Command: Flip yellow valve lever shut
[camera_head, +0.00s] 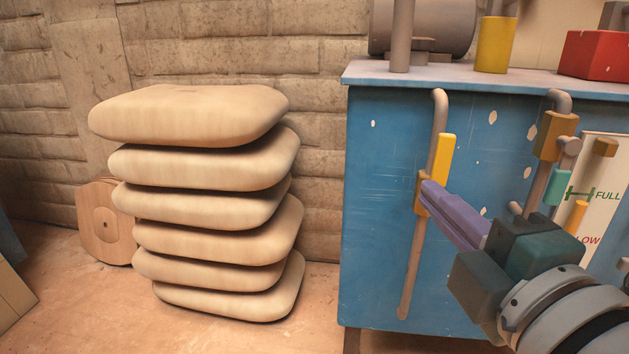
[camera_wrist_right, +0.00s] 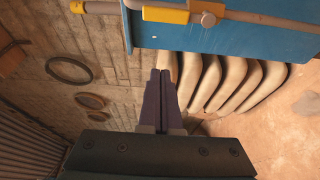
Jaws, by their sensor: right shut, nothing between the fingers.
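The yellow valve lever (camera_head: 445,155) stands almost upright, along the left grey pipe on the blue cabinet's front. Its orange valve body (camera_head: 422,193) is partly hidden behind my right fingertips. My right gripper (camera_head: 430,190) comes in from the lower right with its purple fingers shut and empty. The fingertips overlap the valve body just below the lever; I cannot tell whether they touch. In the right wrist view the shut fingers (camera_wrist_right: 160,75) point toward the stacked sacks. A yellow-orange part (camera_wrist_right: 165,15) on a pipe shows at the top there. My left gripper is out of view.
The blue cabinet (camera_head: 385,200) carries a second pipe with an orange valve (camera_head: 556,135) and a FULL/LOW gauge panel (camera_head: 598,180) at right. A yellow cup (camera_head: 495,45) and red box (camera_head: 595,55) stand on top. Stacked sacks (camera_head: 205,245) stand left.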

